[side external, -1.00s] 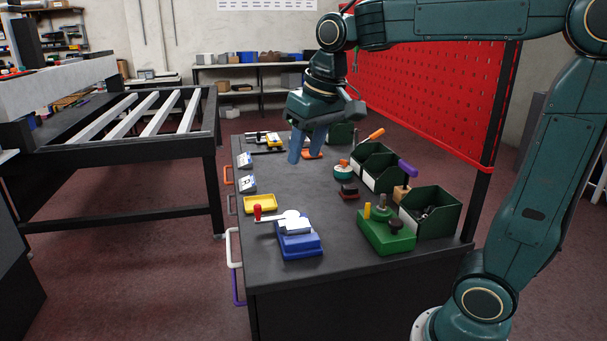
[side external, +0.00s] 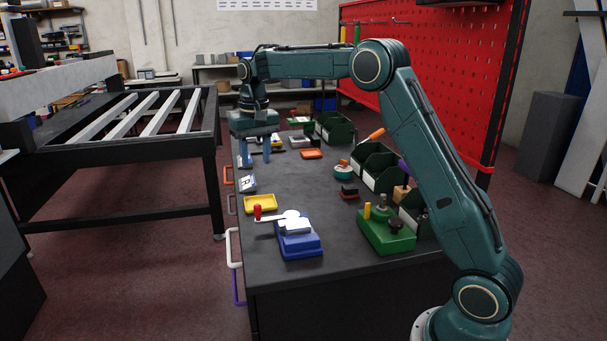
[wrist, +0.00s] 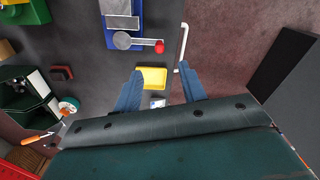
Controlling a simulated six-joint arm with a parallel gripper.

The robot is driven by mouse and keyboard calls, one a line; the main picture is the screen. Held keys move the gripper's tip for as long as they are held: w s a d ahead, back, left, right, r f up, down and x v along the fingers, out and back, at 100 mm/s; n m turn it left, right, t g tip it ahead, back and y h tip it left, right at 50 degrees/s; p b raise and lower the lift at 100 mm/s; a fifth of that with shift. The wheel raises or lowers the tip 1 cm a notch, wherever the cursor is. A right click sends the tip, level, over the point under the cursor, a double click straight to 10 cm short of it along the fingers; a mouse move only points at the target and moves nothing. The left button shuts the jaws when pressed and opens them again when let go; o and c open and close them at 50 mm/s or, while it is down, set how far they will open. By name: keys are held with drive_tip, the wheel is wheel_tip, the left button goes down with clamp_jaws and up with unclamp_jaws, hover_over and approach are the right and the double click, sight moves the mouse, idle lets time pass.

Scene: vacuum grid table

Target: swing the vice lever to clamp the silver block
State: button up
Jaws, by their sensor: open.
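The blue vice (side external: 302,246) sits at the near end of the bench, with the silver block (side external: 297,227) on top. Its pale lever (side external: 272,219) points left from a round hub and ends in a red knob (side external: 257,212). My gripper (side external: 254,153) is open and empty, over the far left of the bench, well away from the vice. In the wrist view, the vice (wrist: 138,12), silver block (wrist: 119,14) and red knob (wrist: 159,46) show at the top, beyond my fingers (wrist: 160,69). Whether the block touches the vice jaw is unclear.
A yellow tray (side external: 260,203) lies just behind the vice. A green fixture (side external: 386,235) with pegs stands to its right. Green bins (side external: 379,171) line the right side. Coloured handles, one white (side external: 233,248), stick out along the left bench edge. The middle of the bench is mostly clear.

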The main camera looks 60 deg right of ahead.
sight(257, 205)
drive_tip(key=shift+w+d+f, duration=0.4)
drive_tip(key=shift+w+f, duration=0.1)
drive_tip(key=shift+f, duration=0.15)
drive_tip(key=shift+w+d+f, duration=0.35)
drive_tip(key=shift+w+f, duration=0.15)
drive_tip(key=shift+f, duration=0.15)
drive_tip(key=shift+f, duration=0.1)
wheel_tip(257, 205, down, 14)
drive_tip(key=shift+r, duration=0.2)
clamp_jaws()
